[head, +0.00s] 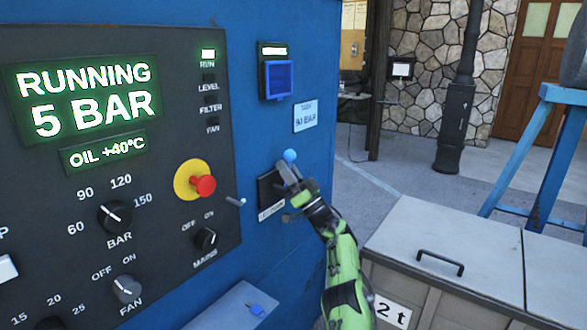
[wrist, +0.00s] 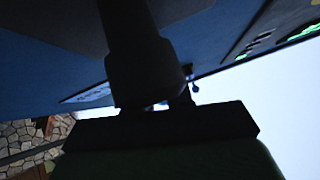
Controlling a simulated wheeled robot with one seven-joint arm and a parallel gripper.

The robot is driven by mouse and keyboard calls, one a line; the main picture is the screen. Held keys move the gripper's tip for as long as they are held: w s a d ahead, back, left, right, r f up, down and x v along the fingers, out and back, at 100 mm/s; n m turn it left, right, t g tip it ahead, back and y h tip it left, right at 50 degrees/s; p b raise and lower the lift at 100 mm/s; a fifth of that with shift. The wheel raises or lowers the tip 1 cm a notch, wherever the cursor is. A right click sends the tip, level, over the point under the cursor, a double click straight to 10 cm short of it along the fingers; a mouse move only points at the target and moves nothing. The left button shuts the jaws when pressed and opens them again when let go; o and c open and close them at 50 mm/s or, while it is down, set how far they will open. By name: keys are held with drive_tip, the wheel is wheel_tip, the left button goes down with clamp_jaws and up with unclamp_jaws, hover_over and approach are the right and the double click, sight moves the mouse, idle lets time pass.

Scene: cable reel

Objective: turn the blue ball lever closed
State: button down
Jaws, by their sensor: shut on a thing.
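The blue ball lever (head: 290,156) is on the right part of the blue cabinet, beside a small black plate (head: 270,192) with a label. Its blue ball stands up just above my gripper (head: 289,178). My gripper is at the lever and shut on it, at the part below the ball; the fingers hide most of the lever's stem. In the wrist view my gripper (wrist: 150,92) is dark and seen against the cabinet, and the grip itself is too dark to make out.
The control panel (head: 165,235) has knobs, a red stop button (head: 203,186) and a display (head: 85,100) reading "RUNNING 5 BAR". A small lever (head: 236,201) sticks out left of my gripper. A grey chest (head: 445,235) stands at the right. Open floor lies behind.

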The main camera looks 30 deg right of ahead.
drive_tip(key=shift+s+a+r+n+g+y+p, duration=0.15)
drive_tip(key=shift+n+g+y+p, duration=0.15)
drive_tip(key=shift+n+y, duration=0.3)
drive_tip(key=shift+s+a+r+n+g+y+p, duration=0.1)
drive_tip(key=shift+n+g+y+p, duration=0.2)
drive_tip(key=shift+n+y, duration=0.25)
drive_tip(key=shift+s+a+r+n+g+y+p, duration=0.15)
drive_tip(key=shift+n+g+y+p, duration=0.25)
drive_tip(key=shift+n, duration=0.35)
drive_tip(key=shift+n+y, duration=0.4)
drive_tip(key=shift+y, duration=0.15)
drive_tip(key=c, duration=1.4)
unclamp_jaws()
drive_tip(key=shift+o, duration=1.4)
drive_tip(key=shift+s+d, duration=0.1)
drive_tip(key=shift+s, duration=0.05)
drive_tip(key=shift+f, duration=0.1)
drive_tip(key=shift+f, duration=0.1)
